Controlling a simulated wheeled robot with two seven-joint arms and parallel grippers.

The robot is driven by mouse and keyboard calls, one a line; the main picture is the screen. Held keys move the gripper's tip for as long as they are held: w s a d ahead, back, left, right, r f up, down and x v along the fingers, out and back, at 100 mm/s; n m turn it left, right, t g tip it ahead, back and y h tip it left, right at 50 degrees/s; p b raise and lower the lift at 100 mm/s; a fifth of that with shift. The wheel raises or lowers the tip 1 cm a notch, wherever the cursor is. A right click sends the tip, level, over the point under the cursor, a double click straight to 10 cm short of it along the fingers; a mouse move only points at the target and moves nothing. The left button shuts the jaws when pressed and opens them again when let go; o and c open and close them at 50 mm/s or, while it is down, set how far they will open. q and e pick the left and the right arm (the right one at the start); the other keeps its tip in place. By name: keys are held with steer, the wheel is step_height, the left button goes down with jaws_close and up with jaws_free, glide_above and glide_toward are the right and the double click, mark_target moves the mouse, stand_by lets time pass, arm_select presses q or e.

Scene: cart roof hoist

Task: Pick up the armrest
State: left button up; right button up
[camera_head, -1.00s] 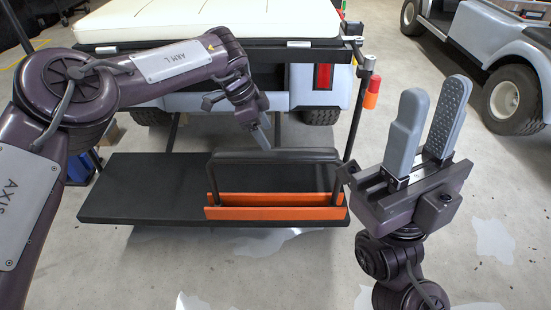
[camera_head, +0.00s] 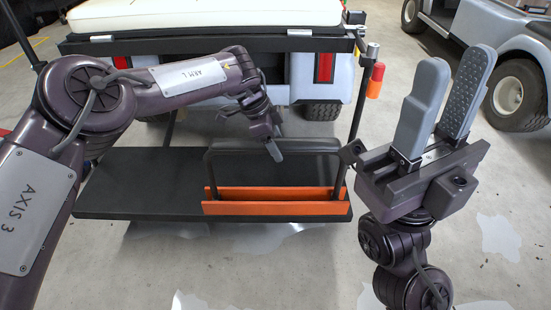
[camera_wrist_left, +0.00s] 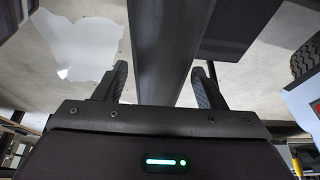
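The armrest (camera_head: 240,147) is a black bar with bent-down legs, standing upright in an orange holder (camera_head: 270,208) on a black platform. In the left wrist view the armrest bar (camera_wrist_left: 168,45) runs between the two fingers of the left gripper (camera_wrist_left: 162,85). Gaps show on both sides, so it is open and not clamped. My right gripper (camera_head: 453,80) points up at the right, open and empty.
The black platform (camera_head: 135,190) is bare left of the holder. Behind it stands a cart with a cream seat cushion (camera_head: 200,15) and a dark frame. Another cart (camera_head: 480,45) is at back right.

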arm_select(q)
steer(key=shift+r, duration=0.1)
jaws_close()
stand_by(0.3)
